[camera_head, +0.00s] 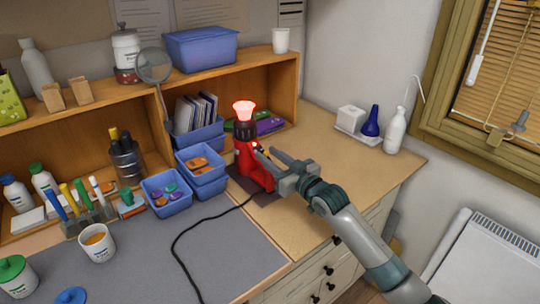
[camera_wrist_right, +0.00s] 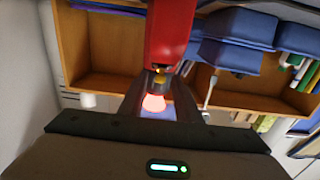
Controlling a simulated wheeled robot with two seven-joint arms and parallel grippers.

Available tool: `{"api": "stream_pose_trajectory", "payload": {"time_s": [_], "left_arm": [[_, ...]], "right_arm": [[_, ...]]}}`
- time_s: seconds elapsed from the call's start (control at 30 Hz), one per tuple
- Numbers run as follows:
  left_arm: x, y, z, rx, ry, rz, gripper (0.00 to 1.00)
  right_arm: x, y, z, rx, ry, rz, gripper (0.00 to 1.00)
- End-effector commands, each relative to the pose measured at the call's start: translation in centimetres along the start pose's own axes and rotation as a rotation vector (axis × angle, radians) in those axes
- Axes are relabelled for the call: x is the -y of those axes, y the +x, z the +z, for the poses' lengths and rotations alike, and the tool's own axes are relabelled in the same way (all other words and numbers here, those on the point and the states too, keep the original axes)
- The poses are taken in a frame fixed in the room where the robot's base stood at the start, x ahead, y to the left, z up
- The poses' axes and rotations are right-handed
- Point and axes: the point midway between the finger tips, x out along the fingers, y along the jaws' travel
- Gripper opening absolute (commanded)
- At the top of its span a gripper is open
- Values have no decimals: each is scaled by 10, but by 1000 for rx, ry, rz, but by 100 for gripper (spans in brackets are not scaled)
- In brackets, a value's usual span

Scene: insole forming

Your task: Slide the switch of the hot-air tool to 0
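The red hot-air tool (camera_head: 243,160) stands upright on a dark pad (camera_head: 268,199) at the right end of the grey mat. Its nozzle (camera_head: 243,111) points up and glows red. Contact with the tool cannot be told. My left gripper is not in view.
A black cable (camera_head: 190,232) runs from the tool across the grey mat. Blue bins (camera_head: 167,207) stand close on the tool's left, with the wooden shelf (camera_head: 284,90) behind. Bare wooden tabletop (camera_head: 345,175) lies to the right, with a white tray and bottle (camera_head: 395,131) at the back.

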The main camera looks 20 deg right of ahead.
Motion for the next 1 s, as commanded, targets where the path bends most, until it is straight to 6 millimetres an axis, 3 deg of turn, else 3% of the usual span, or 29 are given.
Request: {"api": "stream_pose_trajectory", "payload": {"time_s": [0.27, 0.4, 0.6, 0.77, 1.0], "left_arm": [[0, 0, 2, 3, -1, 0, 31], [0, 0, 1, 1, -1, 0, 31], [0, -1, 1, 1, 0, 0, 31], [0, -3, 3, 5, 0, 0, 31], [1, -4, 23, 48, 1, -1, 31]], "right_arm": [[0, 1, 0, 0, 0, 0, 30], [0, 1, 0, 0, 1, 0, 0], [0, 2, -1, -1, 1, 0, 0], [0, 15, -8, -2, 1, 0, 0], [0, 32, -16, -1, 2, -1, 0]]}}
